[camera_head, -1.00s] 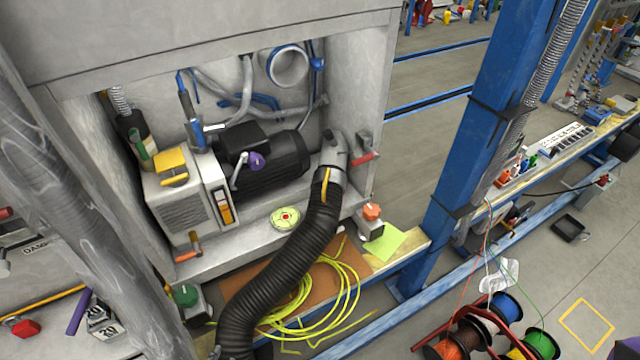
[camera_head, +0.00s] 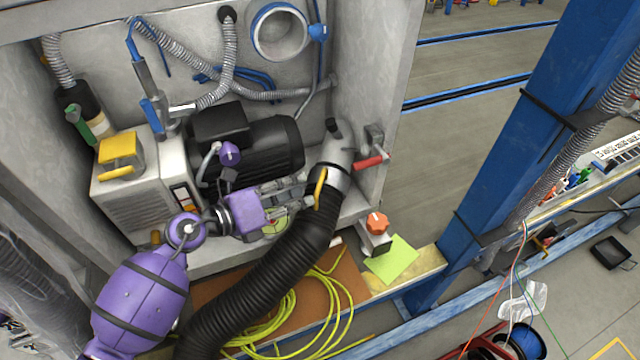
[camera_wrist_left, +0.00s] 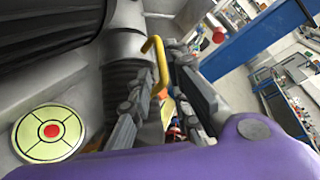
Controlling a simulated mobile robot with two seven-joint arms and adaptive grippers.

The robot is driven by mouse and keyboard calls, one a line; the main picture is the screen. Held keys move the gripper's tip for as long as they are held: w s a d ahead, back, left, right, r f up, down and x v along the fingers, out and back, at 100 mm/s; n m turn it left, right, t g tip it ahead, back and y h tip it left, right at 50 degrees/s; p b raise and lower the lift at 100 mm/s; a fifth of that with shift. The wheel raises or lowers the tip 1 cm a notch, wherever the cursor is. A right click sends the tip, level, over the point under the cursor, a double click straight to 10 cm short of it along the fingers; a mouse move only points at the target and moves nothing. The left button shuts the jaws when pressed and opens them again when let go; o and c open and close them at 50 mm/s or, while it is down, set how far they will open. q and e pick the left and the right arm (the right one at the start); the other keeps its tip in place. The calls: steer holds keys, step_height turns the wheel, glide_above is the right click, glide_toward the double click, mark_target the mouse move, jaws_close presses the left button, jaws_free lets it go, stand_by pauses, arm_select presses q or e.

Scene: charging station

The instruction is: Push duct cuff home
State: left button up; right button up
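The black ribbed hose (camera_head: 265,275) rises to a grey metal cuff (camera_head: 334,180) that meets the grey duct elbow (camera_head: 342,150) at the cabinet's right side. A yellow lever (camera_head: 320,187) stands on the cuff. Whether the cuff is fully seated cannot be told. My left gripper (camera_head: 308,188) reaches in from the left, with its fingertips beside the lever. In the left wrist view, the fingers of my left gripper (camera_wrist_left: 162,75) are apart, with the yellow lever (camera_wrist_left: 154,60) between or just beyond them; contact is unclear. My right gripper is not in view.
A red-handled valve (camera_head: 368,162) is right of the elbow. A black motor (camera_head: 250,145) and grey pump box (camera_head: 140,195) fill the cabinet behind my arm. A blue post (camera_head: 520,120) stands at right.

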mark_target(320, 181)
arm_select(q)
steer(key=x, duration=0.7)
steer(key=shift+d, duration=0.2)
steer(key=shift+c, duration=0.4)
jaws_close()
